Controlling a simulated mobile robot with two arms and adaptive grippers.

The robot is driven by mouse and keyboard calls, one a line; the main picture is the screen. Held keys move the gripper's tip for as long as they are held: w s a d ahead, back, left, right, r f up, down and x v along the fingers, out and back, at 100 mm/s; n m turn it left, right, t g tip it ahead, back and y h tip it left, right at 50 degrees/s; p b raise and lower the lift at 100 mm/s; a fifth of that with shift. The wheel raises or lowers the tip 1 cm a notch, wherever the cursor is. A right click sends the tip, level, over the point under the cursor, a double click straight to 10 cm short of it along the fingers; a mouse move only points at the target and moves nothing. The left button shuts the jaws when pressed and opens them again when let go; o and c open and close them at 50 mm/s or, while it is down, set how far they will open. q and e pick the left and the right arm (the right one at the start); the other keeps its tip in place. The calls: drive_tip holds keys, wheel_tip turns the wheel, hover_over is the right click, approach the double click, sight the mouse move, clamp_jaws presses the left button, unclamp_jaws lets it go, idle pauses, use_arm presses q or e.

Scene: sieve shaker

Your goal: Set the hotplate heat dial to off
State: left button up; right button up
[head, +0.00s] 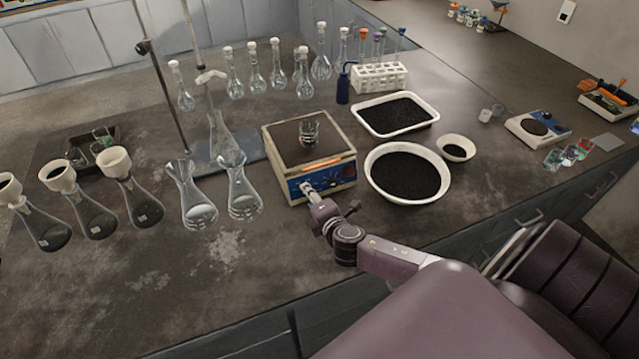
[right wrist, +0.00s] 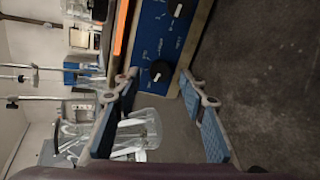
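The hotplate (head: 283,137) has a flat dark top and a blue front panel with an orange strip above it. In the right wrist view the panel (right wrist: 152,38) appears turned on its side, with a near black dial (right wrist: 160,71) and a farther one (right wrist: 179,10), each with a white mark. I cannot read which is the heat dial. My right gripper (head: 311,189) is at the left part of the panel. In the right wrist view the gripper (right wrist: 159,77) is open, its fingertips on either side of the near dial; contact cannot be told. My left gripper is not in view.
A small beaker (head: 309,132) stands on the hotplate. Clear flasks (head: 243,195) stand close to its left, beside a stand. A white bowl (head: 372,175) and tray (head: 365,124) of black grains lie to its right. The bench front is clear.

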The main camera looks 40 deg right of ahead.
drive_tip(key=v, duration=0.9)
drive_tip(key=shift+s, duration=0.1)
